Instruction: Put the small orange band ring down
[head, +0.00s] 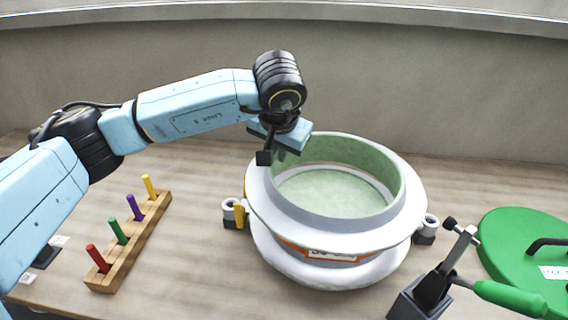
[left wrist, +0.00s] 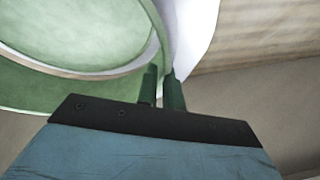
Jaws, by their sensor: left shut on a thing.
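The orange band ring (head: 335,253) is a round white flanged piece with an orange band and a white label on its front. Its inside is pale green. It stands right of centre in the head view, and its rim also fills the upper left of the left wrist view (left wrist: 196,30). My left gripper (left wrist: 162,78) is shut on its rim, one dark finger on each side of the wall. In the head view my left gripper (head: 284,146) is over the rim's back left, with its fingertips hidden. Whether the ring's underside touches anything is hidden. My right gripper is not in view.
A wooden rack (head: 135,250) with coloured pegs stands at the left. Small grey fittings (head: 231,214) (head: 427,230) flank the ring. A green-handled clamp (head: 435,288) and a green disc (head: 525,248) are at the right.

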